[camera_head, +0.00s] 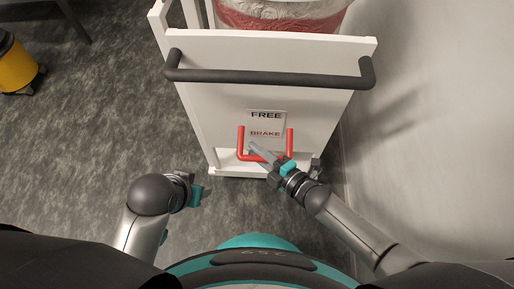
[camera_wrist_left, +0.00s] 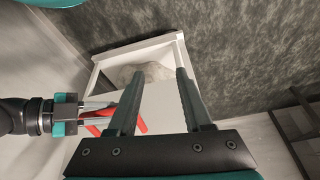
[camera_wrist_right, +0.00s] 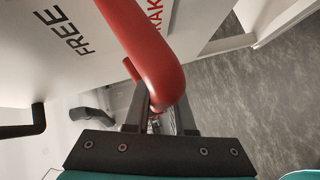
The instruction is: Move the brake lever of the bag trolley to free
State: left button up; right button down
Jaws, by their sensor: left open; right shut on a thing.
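The bag trolley (camera_head: 200,52) is white with a dark push handle (camera_head: 270,78) across its end panel. Its red U-shaped brake lever (camera_head: 240,140) hangs low on the panel, beside a label (camera_head: 266,124) reading FREE above BRAKE. The lever's crossbar is at the bottom, below the word BRAKE. My right gripper (camera_head: 259,151) is shut on the lever's crossbar. In the right wrist view the red bar (camera_wrist_right: 150,50) runs between the fingers (camera_wrist_right: 160,110). My left gripper (camera_head: 197,190) is open and empty, low and left of the trolley; its fingers show apart in the left wrist view (camera_wrist_left: 155,95).
A large bag (camera_head: 282,14) with a red band sits in the trolley. A pale wall (camera_head: 430,110) stands close on the right. A yellow bin (camera_head: 15,66) is at the far left. The grey floor (camera_head: 100,120) left of the trolley is clear.

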pick_arm(q)
jog(key=s+a+f+g+p, duration=0.1)
jog(key=s+a+f+p, duration=0.2)
jog(key=s+f+p, duration=0.2)
jog(key=s+a+f+p, duration=0.3)
jog(key=s+f+p, duration=0.2)
jog(key=f, duration=0.7)
jog(key=shift+s+a+f+g+y, duration=0.2)
jog(key=shift+s+f+g+y, duration=0.1)
jog(key=shift+s+g+y, duration=0.15)
pick_arm(e)
jog(key=shift+s+r+m+g+h, duration=0.2)
jog(key=shift+r+m+g, duration=0.4)
jog(key=shift+r, duration=0.6)
jog(key=shift+s+r+m+g+h, duration=0.1)
jog(key=shift+r+m+g+h, duration=0.25)
jog(key=shift+r+g, duration=0.6)
pick_arm(q)
jog(key=shift+s, duration=0.1)
pick_arm(e)
jog(key=shift+r+t, duration=0.2)
jog(key=shift+t, duration=0.05)
jog(key=c, duration=1)
grip_release()
jog(key=shift+o, duration=1.2)
pick_arm(q)
jog(key=shift+p, duration=0.3)
pick_arm(e)
jog(key=shift+d+r, duration=0.1)
jog(key=shift+r, duration=0.05)
